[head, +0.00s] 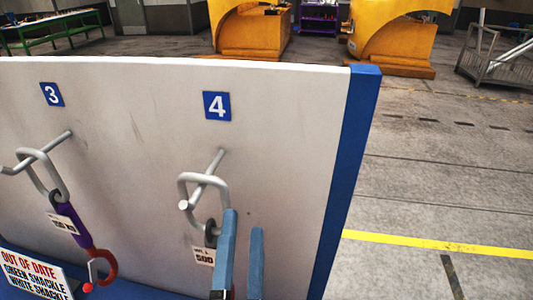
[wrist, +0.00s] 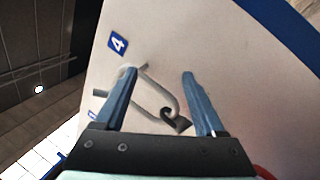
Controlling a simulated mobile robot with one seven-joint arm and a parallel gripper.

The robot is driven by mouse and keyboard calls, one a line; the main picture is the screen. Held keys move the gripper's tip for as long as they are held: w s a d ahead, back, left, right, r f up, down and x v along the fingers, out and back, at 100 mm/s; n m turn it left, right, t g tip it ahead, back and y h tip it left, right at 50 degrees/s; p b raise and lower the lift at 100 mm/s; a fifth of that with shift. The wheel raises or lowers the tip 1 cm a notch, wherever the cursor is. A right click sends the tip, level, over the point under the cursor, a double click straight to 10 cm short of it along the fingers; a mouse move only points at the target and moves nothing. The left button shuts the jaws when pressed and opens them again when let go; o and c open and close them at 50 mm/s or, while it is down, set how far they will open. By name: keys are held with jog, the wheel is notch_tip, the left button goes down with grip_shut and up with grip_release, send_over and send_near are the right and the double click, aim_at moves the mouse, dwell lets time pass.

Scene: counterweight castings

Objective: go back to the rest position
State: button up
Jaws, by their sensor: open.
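My gripper (head: 243,222) is in front of the pale board, below the number 4 sign. In the wrist view my gripper (wrist: 160,78) has its two blue fingers apart, with nothing clamped between them. A grey metal link (head: 181,190) hangs on peg 4 (head: 212,171), with a dark fitting and a white tag (head: 203,256) below it. My fingers hide what hangs lower. In the wrist view the link (wrist: 174,96) appears between the fingers; I cannot tell how close they are to it.
Peg 3 (head: 58,140) holds another link with a purple sling (head: 68,222) and red hook (head: 103,266). A sign (head: 35,275) reads "out of date". The board (head: 130,100) has a blue right edge (head: 352,150). Open floor (head: 440,190) lies to the right; yellow machines (head: 250,35) stand behind.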

jog(key=w+d+r+m+t+h, duration=0.15)
jog(key=d+r+m+h, duration=0.25)
jog(key=r+m, duration=0.8)
jog(key=s+r+m+t+y, duration=0.2)
jog(key=r+m, duration=0.3)
jog(key=r, duration=0.6)
jog(key=s+r+m+t+y, duration=0.2)
jog(key=r+m, duration=0.4)
jog(key=r, duration=0.5)
jog(key=shift+s+a+r, duration=0.3)
jog(key=shift+s+a, duration=0.1)
jog(key=shift+s, duration=0.05)
